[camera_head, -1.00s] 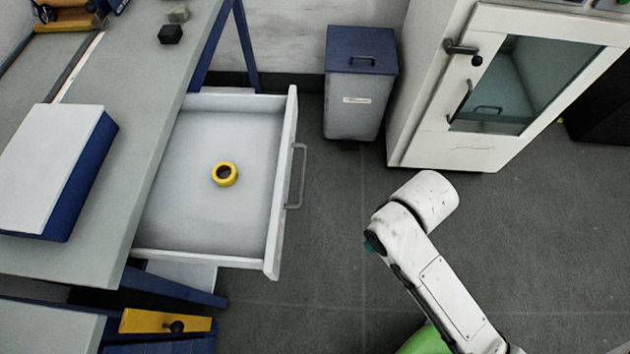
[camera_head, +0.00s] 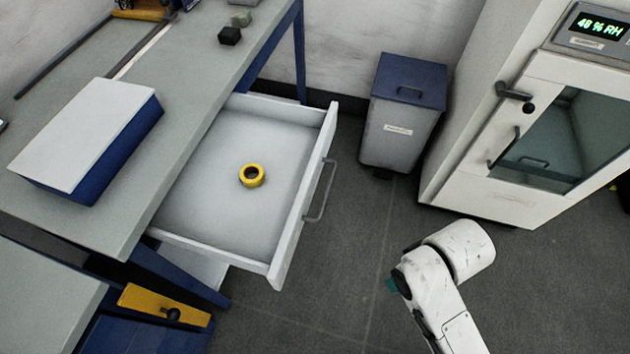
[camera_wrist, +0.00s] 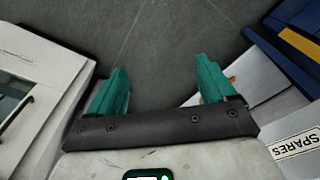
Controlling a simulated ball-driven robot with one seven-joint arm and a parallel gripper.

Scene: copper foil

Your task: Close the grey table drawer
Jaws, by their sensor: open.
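The grey table drawer (camera_head: 285,268) is pulled well out from under the grey table (camera_head: 185,110) in the head view. Its grey bar handle (camera_head: 322,192) is on the front panel, facing right. A yellow ring (camera_head: 252,176) lies inside the drawer. My white arm is to the right of the drawer, apart from the handle. In the wrist view my gripper (camera_wrist: 158,88) has its two green fingers spread wide with bare floor between them. The fingers are mostly hidden in the head view.
A grey bin with a blue lid (camera_head: 402,115) stands behind the drawer to the right. A white cabinet with a glass door (camera_head: 530,130) is at the right. A blue-and-white box (camera_head: 85,135) lies on the table. Dark floor (camera_head: 345,285) between drawer and arm is clear.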

